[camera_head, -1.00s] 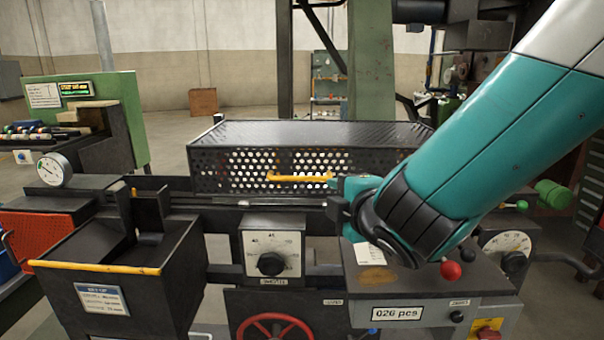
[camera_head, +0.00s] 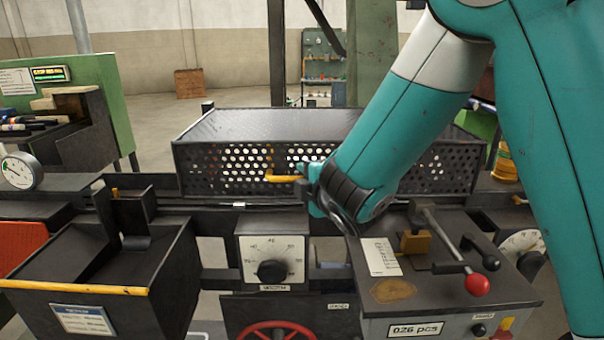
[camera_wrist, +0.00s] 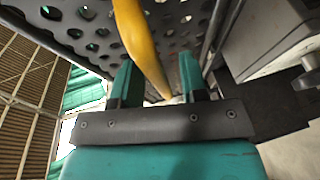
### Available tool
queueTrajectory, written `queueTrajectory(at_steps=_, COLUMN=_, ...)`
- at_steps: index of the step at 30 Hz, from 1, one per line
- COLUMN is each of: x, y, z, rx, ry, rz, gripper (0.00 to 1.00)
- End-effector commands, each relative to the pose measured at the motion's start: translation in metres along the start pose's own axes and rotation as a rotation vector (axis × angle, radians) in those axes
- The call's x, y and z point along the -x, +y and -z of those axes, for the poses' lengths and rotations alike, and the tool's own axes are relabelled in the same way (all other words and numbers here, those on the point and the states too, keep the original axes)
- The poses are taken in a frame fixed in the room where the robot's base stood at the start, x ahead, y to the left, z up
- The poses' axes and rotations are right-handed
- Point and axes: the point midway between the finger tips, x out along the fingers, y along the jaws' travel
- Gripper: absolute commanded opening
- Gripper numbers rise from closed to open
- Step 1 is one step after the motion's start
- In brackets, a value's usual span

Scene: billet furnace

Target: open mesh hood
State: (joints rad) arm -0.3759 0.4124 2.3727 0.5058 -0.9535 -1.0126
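The mesh hood (camera_head: 265,123) is a long dark box with a perforated front, lying down over the machine bed in the head view. Its yellow handle (camera_head: 283,178) sticks out at the front. My gripper (camera_head: 309,186) is at the right end of the handle, in front of the mesh. In the wrist view the handle (camera_wrist: 143,42) runs down between the two teal fingers of my gripper (camera_wrist: 158,72), which stand apart with a gap beside the handle. The perforated panel (camera_wrist: 185,22) shows beyond. My arm hides part of the hood's right side.
In front are a dark bin (camera_head: 95,290) with a yellow edge, a dial box (camera_head: 272,262) and a control console (camera_head: 440,300) with a red-knobbed lever (camera_head: 477,284). A gauge (camera_head: 20,171) stands left. A green post (camera_head: 372,60) rises behind the hood.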

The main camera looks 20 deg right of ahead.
Motion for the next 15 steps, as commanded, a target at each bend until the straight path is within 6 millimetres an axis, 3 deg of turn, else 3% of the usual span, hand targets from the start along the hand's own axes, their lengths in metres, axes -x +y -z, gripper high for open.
queueTrajectory(at_steps=9, x=-0.0015, y=-0.0001, z=0.0014, rx=0.0, ry=0.001, rz=-0.001, gripper=0.4)
queueTrajectory(at_steps=15, x=-0.0014, y=-0.0001, z=0.0006, rx=0.0, ry=0.0, rz=-0.001, gripper=0.0)
